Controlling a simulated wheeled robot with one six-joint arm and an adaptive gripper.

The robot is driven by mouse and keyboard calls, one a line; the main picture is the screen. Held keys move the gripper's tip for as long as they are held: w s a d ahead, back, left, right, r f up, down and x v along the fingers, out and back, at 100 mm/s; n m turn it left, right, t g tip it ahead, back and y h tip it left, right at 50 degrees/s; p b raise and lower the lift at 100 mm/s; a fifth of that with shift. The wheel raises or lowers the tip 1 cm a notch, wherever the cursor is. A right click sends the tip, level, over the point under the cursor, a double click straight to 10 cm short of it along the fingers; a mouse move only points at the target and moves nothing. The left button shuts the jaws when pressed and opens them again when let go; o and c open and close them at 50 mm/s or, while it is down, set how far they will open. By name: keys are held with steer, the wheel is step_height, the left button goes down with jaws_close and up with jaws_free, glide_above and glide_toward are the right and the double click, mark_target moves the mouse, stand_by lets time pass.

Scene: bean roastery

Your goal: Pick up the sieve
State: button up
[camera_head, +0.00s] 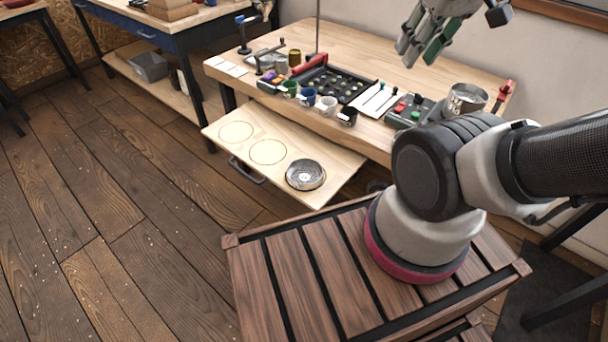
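A round dark disc with a pale metal rim and a small light centre, which looks like the sieve (306,175), lies flat on the right end of the pull-out shelf (218,146) under the workbench. It sits to the right of two empty outlined circles on that shelf. My gripper (420,50) is at the top right, above the back of the workbench and well away from the sieve. Its fingers point down, look apart, and have nothing visible between them. Its upper part is cut off by the picture's top edge.
The workbench (345,53) above the shelf carries several small cups, a dark tray (335,83), white strips, a button box (409,111) and a metal cup (466,99). A thin upright rod rises from its back. The floor left of the shelf is clear.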

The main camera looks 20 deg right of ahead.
steer(key=w+a+f+n+g, duration=0.2)
steer(key=w+a+f+g, duration=0.15)
steer(key=f, duration=0.45)
steer(key=w+a+f+n+g, duration=0.2)
steer(key=w+a+f+g, duration=0.1)
steer(key=w+f, duration=0.3)
steer(key=n+t, duration=0.2)
steer(key=n, duration=1.1)
glide_above(299, 166)
steer(key=f, duration=2)
steer(key=shift+w+d+f, duration=0.1)
steer(key=shift+w+f, duration=0.2)
steer(key=shift+f, duration=0.1)
steer(key=shift+n, duration=0.6)
steer(key=f, duration=0.7)
steer(key=shift+s+f, duration=0.3)
steer(key=shift+f, duration=0.1)
jaws_close()
